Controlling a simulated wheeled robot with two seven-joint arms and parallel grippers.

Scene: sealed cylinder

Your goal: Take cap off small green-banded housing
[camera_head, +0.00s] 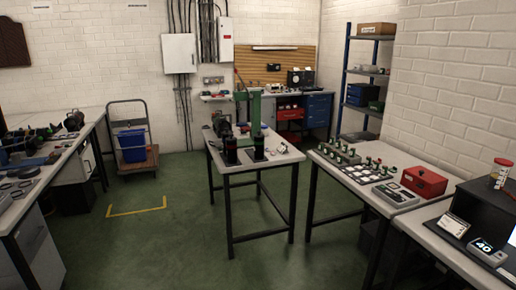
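Neither of my grippers shows in the head view.
A red box (424,181) and a grey device (395,195) sit on the right table. A cluttered bench (52,167) runs along the left. A cart with a blue bin (132,145) stands at the back. Green floor (160,245) is clear between left bench and centre table.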

